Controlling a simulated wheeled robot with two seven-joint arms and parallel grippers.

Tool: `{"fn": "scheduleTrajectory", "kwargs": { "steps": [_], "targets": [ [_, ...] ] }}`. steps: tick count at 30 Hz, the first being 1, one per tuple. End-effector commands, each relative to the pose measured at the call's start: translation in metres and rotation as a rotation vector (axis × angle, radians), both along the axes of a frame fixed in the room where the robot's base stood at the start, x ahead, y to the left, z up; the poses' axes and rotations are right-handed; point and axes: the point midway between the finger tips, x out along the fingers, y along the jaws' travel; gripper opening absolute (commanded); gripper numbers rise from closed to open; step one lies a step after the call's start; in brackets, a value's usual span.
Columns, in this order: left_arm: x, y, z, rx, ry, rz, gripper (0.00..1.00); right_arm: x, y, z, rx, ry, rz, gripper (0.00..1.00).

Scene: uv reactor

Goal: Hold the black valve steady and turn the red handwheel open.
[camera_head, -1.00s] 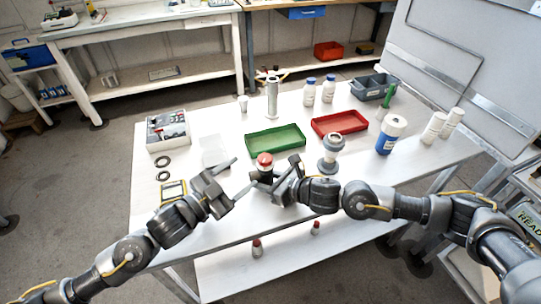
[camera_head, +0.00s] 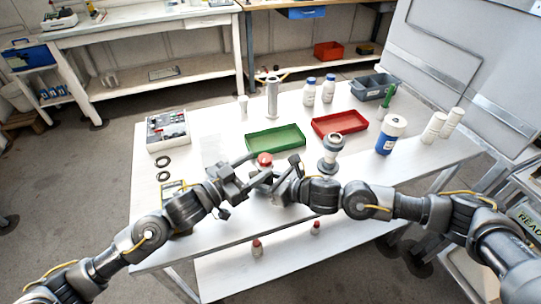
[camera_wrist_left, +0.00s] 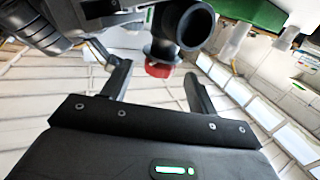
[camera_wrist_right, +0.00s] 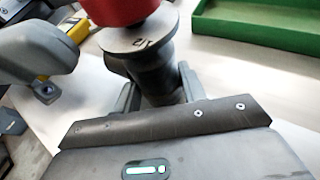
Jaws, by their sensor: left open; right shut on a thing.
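The red handwheel (camera_head: 265,159) sits on top of the black valve near the table's front edge. In the right wrist view the red handwheel (camera_wrist_right: 122,10) is close, above a round metal plate and the black valve body (camera_wrist_right: 157,80). My right gripper (camera_wrist_right: 155,90) is shut on the valve body, one finger on each side. My left gripper (camera_head: 255,168) is open just left of the valve. In the left wrist view the red handwheel (camera_wrist_left: 158,70) shows beyond and between the open left fingers (camera_wrist_left: 158,82), with a dark open valve port (camera_wrist_left: 195,25) beside it.
A green tray (camera_head: 275,139) lies behind the valve and a red tray (camera_head: 340,124) farther right. A grey-and-white fitting (camera_head: 330,153) stands right of the valve. A yellow meter (camera_head: 172,188) lies by my left arm.

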Motion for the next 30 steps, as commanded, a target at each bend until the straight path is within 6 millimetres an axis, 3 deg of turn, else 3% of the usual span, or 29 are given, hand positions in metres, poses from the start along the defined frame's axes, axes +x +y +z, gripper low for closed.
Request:
{"fn": "scheduleTrajectory", "kwargs": {
  "steps": [9, 22, 30],
  "targets": [
    [0.032, -0.039, 0.000, -0.001, -0.001, 0.001, 0.59, 0.001, 0.000, 0.000, 0.000, -0.001, -0.002, 0.10],
    [0.039, -0.047, 0.000, 0.001, 0.000, 0.000, 0.59, 0.001, -0.001, 0.000, -0.001, 0.000, -0.002, 0.10],
    [0.039, -0.047, 0.000, 0.001, 0.000, 0.001, 0.27, 0.001, -0.001, 0.000, -0.001, 0.000, -0.002, 0.10]
  ]
}}
